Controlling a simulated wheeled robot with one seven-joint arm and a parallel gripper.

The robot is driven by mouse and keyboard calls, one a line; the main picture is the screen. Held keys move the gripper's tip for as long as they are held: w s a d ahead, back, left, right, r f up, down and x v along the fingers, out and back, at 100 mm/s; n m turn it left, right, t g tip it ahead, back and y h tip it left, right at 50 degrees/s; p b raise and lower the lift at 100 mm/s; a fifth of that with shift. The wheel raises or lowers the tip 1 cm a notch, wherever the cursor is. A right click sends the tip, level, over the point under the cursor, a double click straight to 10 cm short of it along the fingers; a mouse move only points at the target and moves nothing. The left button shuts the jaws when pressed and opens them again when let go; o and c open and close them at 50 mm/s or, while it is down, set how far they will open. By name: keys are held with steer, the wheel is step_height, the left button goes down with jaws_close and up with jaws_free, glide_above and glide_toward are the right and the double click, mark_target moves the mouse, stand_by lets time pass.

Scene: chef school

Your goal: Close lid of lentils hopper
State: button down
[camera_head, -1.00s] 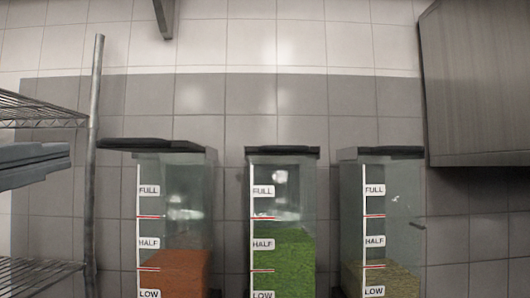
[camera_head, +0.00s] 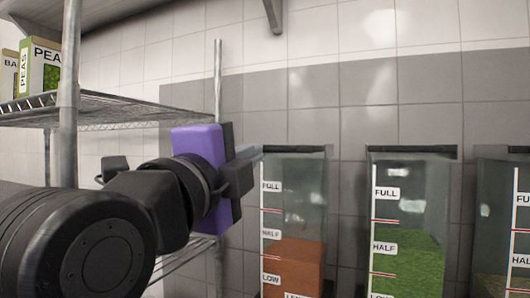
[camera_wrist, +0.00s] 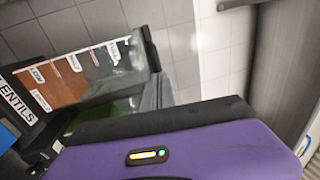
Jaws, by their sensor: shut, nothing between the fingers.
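The lentils hopper (camera_head: 293,225) is a clear bin with orange-red contents, standing in the middle of the head view. A dark strip of its lid (camera_head: 296,149) shows along its top; how far the lid is open is hard to tell. My gripper (camera_head: 240,178), purple and black, is at the left of the hopper's upper part. It is shut and empty, and I cannot tell whether it touches the hopper. In the wrist view the hopper (camera_wrist: 65,80) appears tilted at upper left, with its LENTILS label and a dark top edge. My purple gripper body fills the bottom of that view.
A hopper with green contents (camera_head: 408,240) stands to the right, and another (camera_head: 500,220) is cut off at the right edge. A wire shelf (camera_head: 110,105) with boxes of peas (camera_head: 40,68) is at the left, behind my arm. A tiled wall is behind.

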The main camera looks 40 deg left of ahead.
steer(key=shift+w, duration=0.1)
steer(key=x, duration=0.4)
steer(key=f+b+x, duration=0.1)
steer(key=x, duration=0.2)
steer(key=f+x, duration=0.1)
steer(key=x, duration=0.3)
steer(key=shift+w+a, duration=0.1)
steer(key=shift+w, duration=0.6)
steer(key=shift+r, duration=0.1)
